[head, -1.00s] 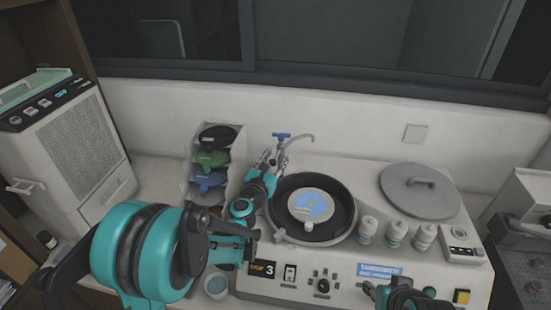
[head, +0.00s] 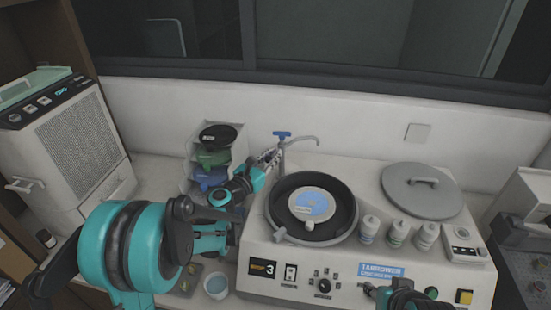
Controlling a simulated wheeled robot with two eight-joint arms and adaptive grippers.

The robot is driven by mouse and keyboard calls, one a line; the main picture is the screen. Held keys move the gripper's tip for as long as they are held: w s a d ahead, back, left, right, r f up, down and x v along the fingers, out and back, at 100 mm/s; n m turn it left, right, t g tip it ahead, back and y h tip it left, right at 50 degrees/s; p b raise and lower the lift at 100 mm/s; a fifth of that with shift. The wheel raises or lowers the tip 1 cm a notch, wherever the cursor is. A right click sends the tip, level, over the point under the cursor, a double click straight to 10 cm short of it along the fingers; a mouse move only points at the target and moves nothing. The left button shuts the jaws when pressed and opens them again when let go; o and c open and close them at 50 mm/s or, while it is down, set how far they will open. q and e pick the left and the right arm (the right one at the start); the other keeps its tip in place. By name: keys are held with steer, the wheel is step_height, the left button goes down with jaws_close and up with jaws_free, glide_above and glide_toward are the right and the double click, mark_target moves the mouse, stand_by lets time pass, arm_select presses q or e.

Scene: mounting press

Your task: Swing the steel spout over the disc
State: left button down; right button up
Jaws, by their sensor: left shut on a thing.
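The steel spout (head: 303,138) rises on a thin post behind the round black bowl and carries a blue tap handle (head: 282,134). Its curved end points right, behind the bowl's far rim and not above the disc. The disc (head: 311,203), pale with a blue centre, lies in the black bowl (head: 346,224). My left gripper (head: 271,156) comes in from the left and is shut on the spout at its post, below the blue handle; its fingertips are small in view. My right gripper (head: 370,290) is low at the front edge of the machine; its jaws are unclear.
White bottles (head: 396,234) stand right of the bowl, with a grey round lid (head: 421,188) behind them. A rack of coloured containers (head: 212,158) stands left of my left gripper. A small cup (head: 216,286) sits at the machine's front left. The space above the bowl is clear.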

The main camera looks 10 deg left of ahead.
arm_select(q)
steer(key=shift+w+a+m+g+h+b, duration=0.2)
steer(key=shift+w+a+m+g+h, duration=0.35)
steer(key=shift+m+g+h, duration=1.15)
steer(key=shift+w+a+m+g+h+b, duration=0.25)
steer(key=shift+w+a+m+g+h, duration=0.3)
steer(key=shift+m+g+h, duration=1.1)
steer(key=shift+w+a+m+g+h+b, duration=0.2)
steer(key=shift+w+a+m+g+h, duration=0.3)
steer(key=shift+m+g+h, duration=1.2)
steer(key=shift+g, duration=0.45)
steer(key=c, duration=1.4)
jaws_free()
steer(key=shift+d, duration=0.1)
steer(key=v, duration=1.2)
steer(key=shift+w+f, duration=0.1)
steer(key=shift+w, duration=0.05)
